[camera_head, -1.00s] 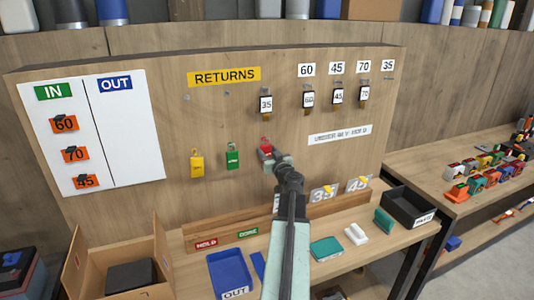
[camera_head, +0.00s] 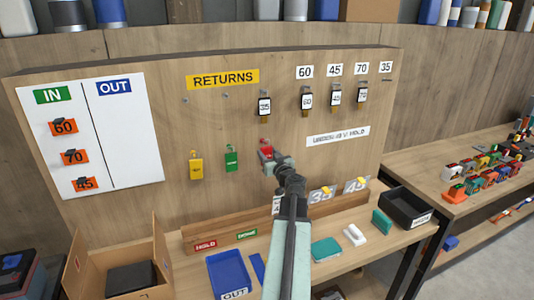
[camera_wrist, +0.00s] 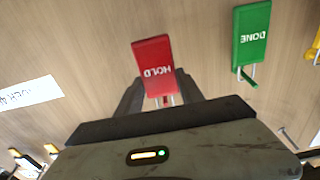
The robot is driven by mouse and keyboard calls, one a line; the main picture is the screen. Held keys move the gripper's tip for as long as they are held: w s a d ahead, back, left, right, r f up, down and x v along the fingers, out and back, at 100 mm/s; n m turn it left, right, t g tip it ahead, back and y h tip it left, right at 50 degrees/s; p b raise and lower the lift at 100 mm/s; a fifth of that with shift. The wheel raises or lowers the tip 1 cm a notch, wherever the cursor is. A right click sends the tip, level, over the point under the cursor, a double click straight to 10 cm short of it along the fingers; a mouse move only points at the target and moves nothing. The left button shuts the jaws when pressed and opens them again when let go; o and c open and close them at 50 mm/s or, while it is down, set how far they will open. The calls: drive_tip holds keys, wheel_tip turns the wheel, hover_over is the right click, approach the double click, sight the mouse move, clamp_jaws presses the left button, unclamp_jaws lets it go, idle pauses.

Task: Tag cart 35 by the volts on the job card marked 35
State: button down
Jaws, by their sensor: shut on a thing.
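My gripper (camera_head: 270,157) is shut on the red HOLD tag (camera_head: 265,150) in front of the upright wooden board. In the wrist view the red tag (camera_wrist: 153,62) reads upside down between the fingers. I cannot tell whether its loop is still on a hook. The green DONE tag (camera_head: 232,160) and a yellow tag (camera_head: 196,168) hang to its left. A 35 tag (camera_head: 264,106) hangs above it. The job card marked 35 (camera_head: 319,197) stands low behind my arm, its volts too small to read. A small sign (camera_head: 338,136) seems to mention volts and HOLD.
The IN/OUT panel (camera_head: 128,130) holds orange tags 60, 70 and 45 under IN; OUT is bare. Tags hang below 60, 45 and 70; the hook under the 35 label (camera_head: 386,67) is empty. A blue OUT tray (camera_head: 228,270), a cardboard box and a black bin (camera_head: 408,207) line the bench.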

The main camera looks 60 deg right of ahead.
drive_tip(key=shift+s+a+r+p, duration=0.2)
drive_tip(key=shift+s+a, duration=0.2)
drive_tip(key=shift+s, duration=0.15)
drive_tip(key=shift+s+a+r+p, duration=0.1)
drive_tip(key=shift+s+a+r, duration=0.05)
drive_tip(key=shift+s+a, duration=0.3)
drive_tip(key=shift+v, duration=2.5)
drive_tip(key=shift+s+d, duration=0.1)
drive_tip(key=shift+s, duration=0.1)
